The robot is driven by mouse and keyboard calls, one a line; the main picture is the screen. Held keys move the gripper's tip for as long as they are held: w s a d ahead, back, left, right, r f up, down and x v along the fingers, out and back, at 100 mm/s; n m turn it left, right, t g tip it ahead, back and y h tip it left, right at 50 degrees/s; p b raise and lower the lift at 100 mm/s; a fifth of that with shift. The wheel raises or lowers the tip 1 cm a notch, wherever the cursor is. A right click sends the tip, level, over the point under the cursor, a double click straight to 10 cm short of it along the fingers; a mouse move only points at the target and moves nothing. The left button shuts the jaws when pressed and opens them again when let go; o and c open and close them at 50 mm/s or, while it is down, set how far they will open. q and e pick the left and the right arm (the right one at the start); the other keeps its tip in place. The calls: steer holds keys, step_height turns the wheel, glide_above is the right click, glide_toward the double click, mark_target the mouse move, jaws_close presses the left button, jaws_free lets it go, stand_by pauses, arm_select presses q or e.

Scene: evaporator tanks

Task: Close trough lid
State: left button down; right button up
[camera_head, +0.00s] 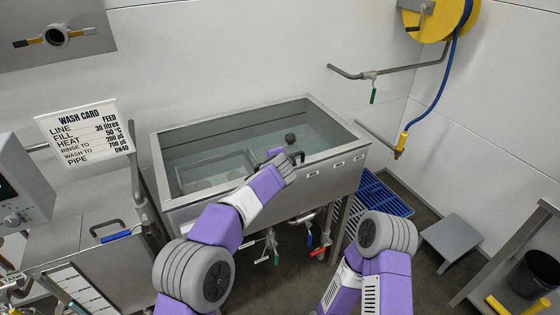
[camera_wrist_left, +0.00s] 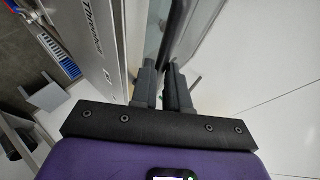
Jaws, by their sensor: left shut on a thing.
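The trough (camera_head: 335,166) is a steel tank with a wide rim and a pale greenish inside, in the middle of the head view. Its lid is hard to tell apart; a see-through greenish surface (camera_head: 325,122) spans the opening. A black handle (camera_head: 297,157) stands at the front rim. My left gripper (camera_head: 286,163) reaches over this rim and is shut on the handle. In the left wrist view the dark fingers (camera_wrist_left: 163,88) close around the black bar (camera_wrist_left: 182,40), which runs upward from them. My right gripper is out of view; only my right arm shows.
A wash card (camera_head: 85,132) stands left of the trough by a steel cabinet (camera_head: 95,265). Valves with coloured handles (camera_head: 272,245) hang below the trough. A blue grate (camera_head: 385,195) and grey step stool (camera_head: 450,240) are to the right. A blue hose (camera_head: 435,95) hangs on the wall.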

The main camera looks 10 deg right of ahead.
arm_select(q)
steer(key=c, duration=1.1)
jaws_free()
steer(key=f, duration=0.3)
steer(key=shift+s+f+g, duration=0.1)
steer(key=shift+s+g, duration=0.2)
steer(key=shift+s, duration=0.15)
steer(key=v, duration=0.5)
steer(key=r+v, duration=0.1)
steer(key=v, duration=0.2)
steer(key=shift+w+d, duration=0.1)
steer(key=shift+w, duration=0.2)
